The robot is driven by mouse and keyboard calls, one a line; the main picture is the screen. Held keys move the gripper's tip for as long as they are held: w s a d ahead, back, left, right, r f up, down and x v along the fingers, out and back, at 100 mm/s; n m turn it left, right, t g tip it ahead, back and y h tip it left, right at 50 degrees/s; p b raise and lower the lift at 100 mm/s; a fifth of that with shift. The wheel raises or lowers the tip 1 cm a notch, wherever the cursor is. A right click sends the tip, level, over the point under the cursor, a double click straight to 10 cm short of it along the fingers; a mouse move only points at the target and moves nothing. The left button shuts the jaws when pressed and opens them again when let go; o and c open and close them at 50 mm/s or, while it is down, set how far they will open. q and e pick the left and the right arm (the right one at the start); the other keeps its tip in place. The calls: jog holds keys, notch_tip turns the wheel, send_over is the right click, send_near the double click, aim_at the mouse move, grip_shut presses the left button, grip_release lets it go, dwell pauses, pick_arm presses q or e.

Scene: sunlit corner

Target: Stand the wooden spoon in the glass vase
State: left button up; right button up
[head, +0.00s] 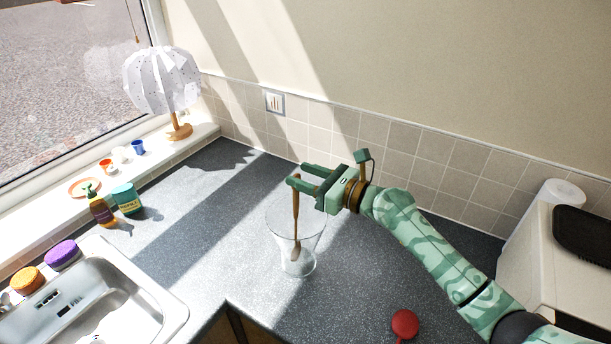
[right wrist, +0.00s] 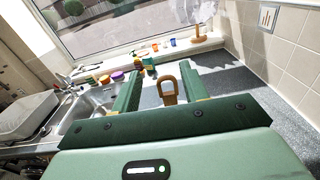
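The clear glass vase (head: 309,243) stands on the dark countertop in the middle of the head view. The wooden spoon (head: 297,212) is close to upright, its wide end low inside the vase and its handle rising above the rim. I cannot tell whether it touches the vase bottom. My green right gripper (head: 300,176) is above the vase with its fingers apart around the spoon's top. In the right wrist view the looped handle end (right wrist: 168,90) sits between the fingers, with a gap on each side. My left gripper is not in view.
A sink (head: 100,310) with sponges and bottles beside it is at the left. A lamp (head: 163,85) and small cups stand on the windowsill. A tiled wall (head: 400,152) runs behind. A red round object (head: 404,323) is at the front, a white appliance (head: 545,270) at the right.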

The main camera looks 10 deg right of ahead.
jog(key=shift+d, duration=0.1)
jog(key=b+v, duration=0.3)
jog(key=v, duration=1.3)
jog(key=shift+s, duration=0.15)
dwell(0.3)
